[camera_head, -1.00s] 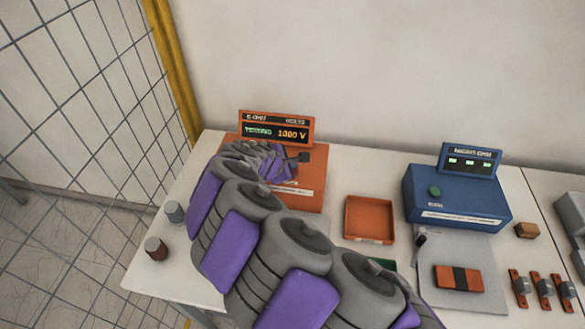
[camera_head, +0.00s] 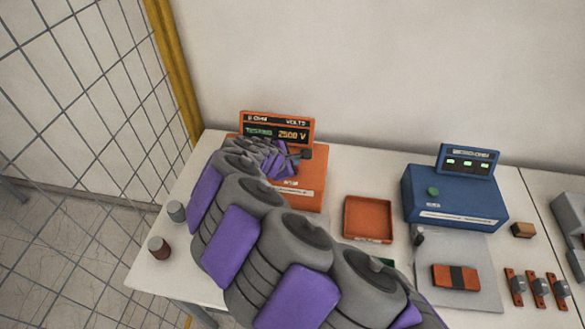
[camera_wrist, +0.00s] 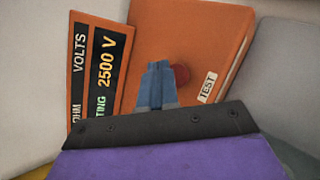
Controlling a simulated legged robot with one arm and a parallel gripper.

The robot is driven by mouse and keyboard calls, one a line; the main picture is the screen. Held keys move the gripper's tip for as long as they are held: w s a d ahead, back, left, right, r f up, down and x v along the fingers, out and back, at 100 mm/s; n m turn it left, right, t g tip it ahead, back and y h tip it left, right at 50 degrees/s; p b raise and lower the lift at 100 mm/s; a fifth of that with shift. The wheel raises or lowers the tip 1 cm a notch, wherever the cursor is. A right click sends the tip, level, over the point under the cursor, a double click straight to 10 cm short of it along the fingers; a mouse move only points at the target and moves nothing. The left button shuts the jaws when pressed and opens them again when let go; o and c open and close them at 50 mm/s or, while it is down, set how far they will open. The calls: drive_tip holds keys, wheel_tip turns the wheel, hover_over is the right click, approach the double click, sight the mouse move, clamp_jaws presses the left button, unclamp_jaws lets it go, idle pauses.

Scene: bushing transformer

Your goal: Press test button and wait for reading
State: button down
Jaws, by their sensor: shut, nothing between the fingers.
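The orange tester (camera_head: 308,190) stands at the back left of the table, partly hidden behind my arm. Its display (camera_head: 277,130) shows a green word that looks like TESTING and 2500 V. In the wrist view the display (camera_wrist: 98,75) also reads 2500 V. A red button (camera_wrist: 181,75) sits on the orange face near a TEST label (camera_wrist: 208,87). My gripper (camera_wrist: 158,70) is shut and empty, its tips at the button and overlapping its left part. I cannot tell for certain whether they touch it. In the head view my gripper is mostly hidden by the arm.
An orange tray (camera_head: 368,218) and a blue instrument (camera_head: 455,197) with a green button stand to the right. An orange block (camera_head: 456,277) lies on a grey mat. Two small cylinders (camera_head: 176,211) stand at the table's left edge. A wire mesh fence (camera_head: 80,100) is at left.

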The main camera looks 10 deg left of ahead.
drive_tip(key=shift+r+p, duration=1.95)
drive_tip(key=shift+r, duration=0.55)
